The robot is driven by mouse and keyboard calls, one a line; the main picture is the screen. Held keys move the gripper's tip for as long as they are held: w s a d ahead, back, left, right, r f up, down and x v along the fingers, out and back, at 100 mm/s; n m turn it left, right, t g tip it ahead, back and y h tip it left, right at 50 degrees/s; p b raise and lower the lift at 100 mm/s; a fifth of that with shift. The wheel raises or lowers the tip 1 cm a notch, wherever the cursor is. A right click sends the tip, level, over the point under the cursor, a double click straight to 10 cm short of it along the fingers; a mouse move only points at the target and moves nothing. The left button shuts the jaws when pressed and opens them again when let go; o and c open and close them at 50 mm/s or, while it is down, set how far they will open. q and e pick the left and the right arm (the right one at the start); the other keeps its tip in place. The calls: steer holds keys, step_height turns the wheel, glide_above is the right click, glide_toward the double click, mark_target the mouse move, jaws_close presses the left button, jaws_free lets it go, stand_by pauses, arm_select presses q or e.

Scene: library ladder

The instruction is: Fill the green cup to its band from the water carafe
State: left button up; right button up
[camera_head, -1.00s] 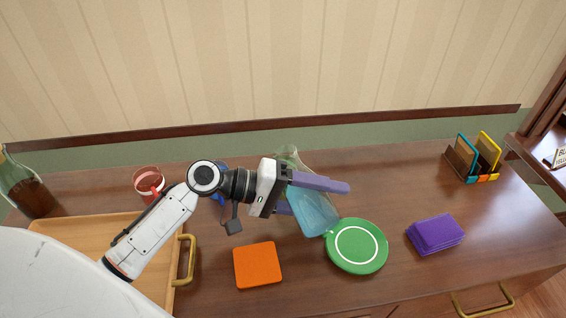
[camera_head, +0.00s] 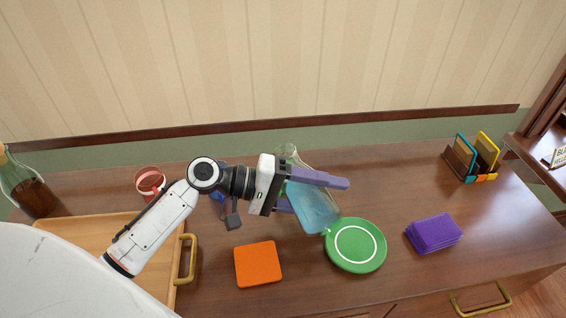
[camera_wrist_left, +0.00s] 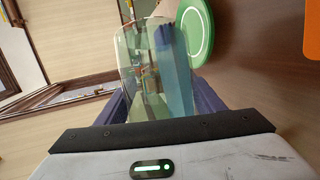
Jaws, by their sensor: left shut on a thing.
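My left gripper (camera_head: 316,194) is shut on a clear glass carafe (camera_head: 287,153) with pale blue water (camera_head: 314,210) inside. The carafe is tilted, its lower right end close to the left edge of a round green disc (camera_head: 372,259) with a white ring. That disc looks flat and lies on the desk. I cannot make out a green cup; one could be hidden by the carafe or gripper. The left wrist view shows the carafe (camera_wrist_left: 133,72) between the purple fingers, with the green disc (camera_wrist_left: 190,28) beyond it. My right gripper is not in view.
An orange square (camera_head: 258,264) lies near the front. A wooden tray (camera_head: 85,232) and a red cup (camera_head: 150,180) are left. A dark bottle (camera_head: 30,192) stands far left. A purple stack (camera_head: 434,233) and a file holder (camera_head: 472,160) are right, with bare desk between.

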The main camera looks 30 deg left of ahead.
arm_select(q)
steer(key=shift+w+r+n+h+p, duration=0.1)
steer(key=shift+r+n+h+p, duration=0.2)
steer(key=shift+r+n+p, duration=0.5)
stand_by(2.5)
